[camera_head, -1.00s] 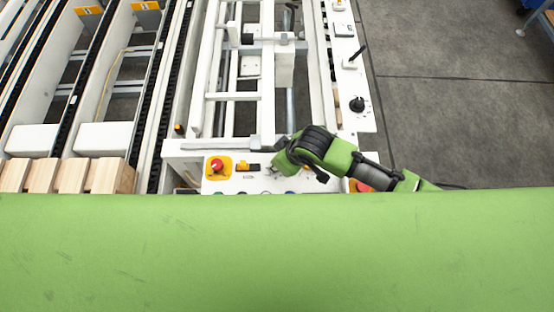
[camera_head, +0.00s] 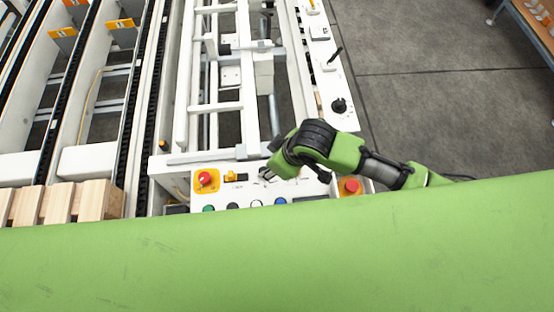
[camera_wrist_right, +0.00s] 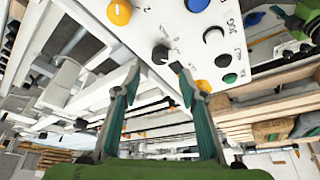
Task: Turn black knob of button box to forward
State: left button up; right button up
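The white button box panel (camera_head: 226,193) lies at the lower middle of the head view. My right gripper (camera_head: 266,174) is over it, with the wrist hiding part of the panel's upper right. In the right wrist view the gripper (camera_wrist_right: 158,80) is open, with its two green-grey fingers apart and nothing seen between them. A black knob (camera_wrist_right: 160,54) with printed marks around it sits just beyond the gap between the fingertips; contact cannot be told. Which way the knob points is unclear. My left gripper is not in view.
The panel also has a red button on yellow (camera_head: 206,179), a yellow switch (camera_head: 231,176), a green button (camera_head: 208,209) and a blue button (camera_head: 280,201). A red button (camera_head: 351,186) stands at its right. A side panel carries another black knob (camera_head: 339,105). Wooden blocks (camera_head: 60,203) lie left.

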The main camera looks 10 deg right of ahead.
jog(key=v, duration=0.5)
jog(key=shift+s, duration=0.1)
dwell(0.5)
